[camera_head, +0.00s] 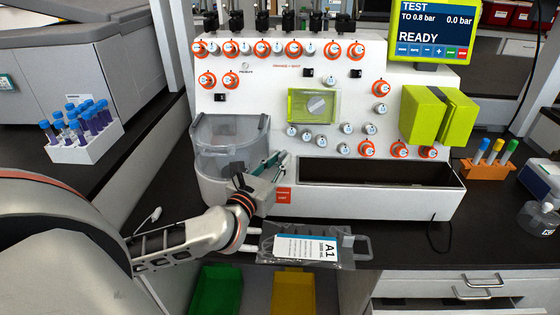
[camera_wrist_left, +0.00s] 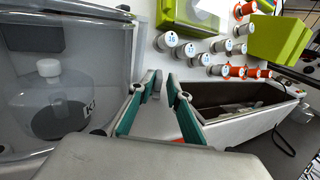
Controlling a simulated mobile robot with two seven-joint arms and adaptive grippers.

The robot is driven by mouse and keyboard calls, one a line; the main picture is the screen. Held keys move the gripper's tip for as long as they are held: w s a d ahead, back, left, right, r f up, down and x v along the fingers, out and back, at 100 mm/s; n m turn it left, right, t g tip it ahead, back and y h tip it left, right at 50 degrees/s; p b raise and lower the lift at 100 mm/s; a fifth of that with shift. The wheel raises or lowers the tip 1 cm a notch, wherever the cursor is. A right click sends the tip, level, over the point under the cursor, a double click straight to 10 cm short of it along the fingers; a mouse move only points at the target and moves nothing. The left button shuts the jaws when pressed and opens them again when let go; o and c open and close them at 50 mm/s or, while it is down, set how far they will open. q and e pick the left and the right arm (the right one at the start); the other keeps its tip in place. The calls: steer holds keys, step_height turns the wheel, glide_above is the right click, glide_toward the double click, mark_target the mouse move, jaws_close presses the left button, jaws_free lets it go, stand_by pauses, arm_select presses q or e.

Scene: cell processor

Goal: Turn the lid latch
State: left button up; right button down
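A grey latch knob (camera_head: 317,105) sits at the centre of a small yellow-green framed cover (camera_head: 292,113) on the white panel of the cell processor. The bottom of this cover (camera_wrist_left: 182,20) shows at the top of the left wrist view, with only part of its knob (camera_wrist_left: 205,8). My left gripper (camera_head: 281,158) is in front of the machine, below the cover and apart from it. My right gripper is in neither view.
A clear-walled chamber (camera_head: 230,133) is left of my gripper; inside is a white-capped bottle (camera_wrist_left: 50,95). Numbered white and orange knobs (camera_head: 308,138) surround the cover. An open trough (camera_head: 445,195) lies right.

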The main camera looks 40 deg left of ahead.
arm_select(q)
steer(key=s+d, duration=0.1)
steer(key=s, duration=0.7)
steer(key=shift+d, duration=0.1)
